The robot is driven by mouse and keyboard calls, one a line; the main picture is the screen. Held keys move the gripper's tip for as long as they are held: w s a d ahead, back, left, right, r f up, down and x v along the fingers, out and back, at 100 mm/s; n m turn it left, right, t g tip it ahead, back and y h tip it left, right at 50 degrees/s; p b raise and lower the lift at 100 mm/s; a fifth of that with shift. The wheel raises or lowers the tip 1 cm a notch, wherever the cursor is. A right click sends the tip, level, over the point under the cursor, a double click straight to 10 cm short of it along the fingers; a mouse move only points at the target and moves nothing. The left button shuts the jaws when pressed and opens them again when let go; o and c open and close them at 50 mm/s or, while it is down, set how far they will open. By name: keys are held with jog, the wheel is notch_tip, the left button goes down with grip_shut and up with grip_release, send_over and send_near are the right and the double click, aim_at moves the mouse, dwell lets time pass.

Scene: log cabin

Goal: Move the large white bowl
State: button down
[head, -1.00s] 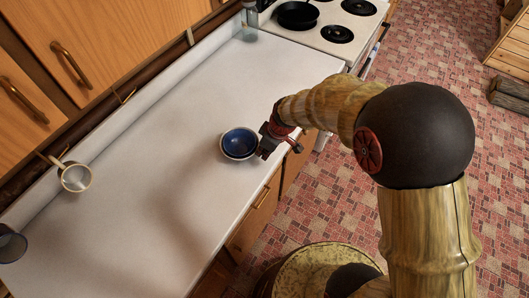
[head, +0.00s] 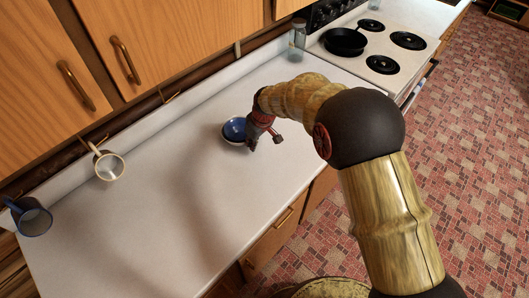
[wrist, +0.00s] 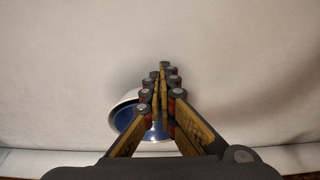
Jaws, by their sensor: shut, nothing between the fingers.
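The bowl (head: 234,129), white outside and blue inside, stands upright on the white counter. My gripper (head: 250,146) is at the bowl's right side in the head view, low over the counter, and hides part of the bowl. In the wrist view the bowl (wrist: 126,118) shows behind and to the left of my gripper (wrist: 163,68). Its fingers are together with nothing between them, and they cover part of the bowl. I cannot tell whether the fingers touch the bowl.
A cream mug (head: 109,167) and a dark blue mug (head: 32,216) stand at the counter's left. A glass jar (head: 297,42) stands near the stove (head: 376,66), which holds a black pan (head: 344,41). Cabinets (head: 150,45) hang above the back. The counter's front (head: 225,215) is clear.

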jog(key=w+a, duration=0.1)
jog(key=a, duration=0.1)
jog(key=w+a, duration=0.4)
jog(key=shift+a, duration=0.4)
jog(key=shift+d, duration=0.1)
